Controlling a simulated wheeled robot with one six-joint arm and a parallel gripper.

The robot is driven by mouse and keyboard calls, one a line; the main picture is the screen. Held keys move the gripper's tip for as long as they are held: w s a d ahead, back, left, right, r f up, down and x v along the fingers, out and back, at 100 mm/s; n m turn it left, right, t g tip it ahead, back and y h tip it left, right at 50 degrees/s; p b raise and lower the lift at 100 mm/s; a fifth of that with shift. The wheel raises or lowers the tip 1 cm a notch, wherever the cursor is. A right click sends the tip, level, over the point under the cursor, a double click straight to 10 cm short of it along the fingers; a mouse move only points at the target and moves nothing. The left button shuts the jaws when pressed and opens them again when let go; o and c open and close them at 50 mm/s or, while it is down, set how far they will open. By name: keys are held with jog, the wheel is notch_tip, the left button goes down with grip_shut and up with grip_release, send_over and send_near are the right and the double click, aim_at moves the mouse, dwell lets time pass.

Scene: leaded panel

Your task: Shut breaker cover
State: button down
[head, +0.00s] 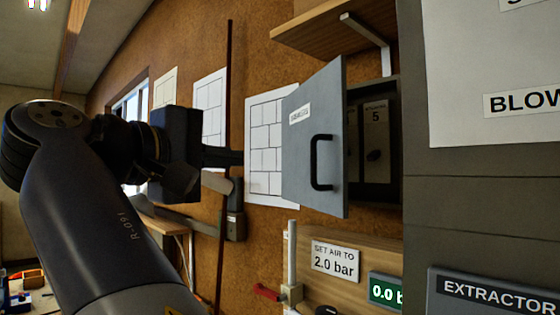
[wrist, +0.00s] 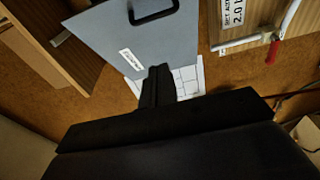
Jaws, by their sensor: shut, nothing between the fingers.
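The breaker cover (head: 314,140) is a grey door with a black handle and a small label, standing open and swung out to the left. Behind it the breaker box (head: 393,135) shows a dark inside with a panel marked 5. My gripper (head: 238,157) is shut and empty, to the left of the cover, with its fingers pointing right towards the cover's outer edge. In the wrist view my gripper (wrist: 160,72) has its fingertips near the labelled end of the cover (wrist: 135,35). Whether they touch it I cannot tell.
A wooden shelf (head: 330,25) on a bracket juts out above the box. Below are a "SET AIR TO 2.0 bar" sign (head: 335,261), a red-handled valve (head: 268,291) and a green display (head: 386,292). A grey cabinet (head: 480,200) stands at the right. Paper sheets hang on the brown wall.

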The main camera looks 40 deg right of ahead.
jog(key=s+p+x, duration=0.1)
jog(key=s+x, duration=0.1)
jog(key=x, duration=1)
jog(key=shift+s+d+p, duration=0.35)
jog(key=shift+s+d, duration=0.1)
jog(key=shift+d, duration=0.1)
